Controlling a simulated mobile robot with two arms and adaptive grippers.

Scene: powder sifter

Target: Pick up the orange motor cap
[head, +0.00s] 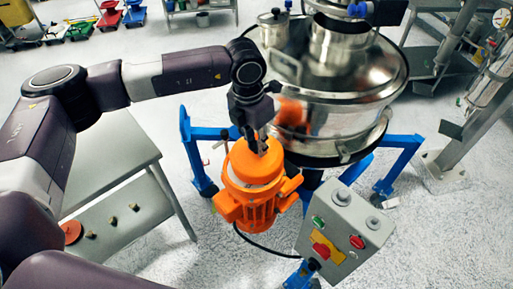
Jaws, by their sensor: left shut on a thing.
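The orange motor cap (252,172) is round and sits at the top of the orange motor (250,205), in the middle of the head view. My left gripper (258,146) comes down on it from above and is shut on the cap's upper part. The fingertips are small here, and their exact contact with the cap is hard to make out. I cannot tell whether the cap rests on the motor or is slightly lifted. My right gripper is not in view.
The shiny steel sifter (340,75) stands right behind the motor on a blue frame (400,160). A grey control box (342,232) with buttons is at front right. A grey table (120,205) with small knobs on it is at left. Steel posts (470,120) stand at right.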

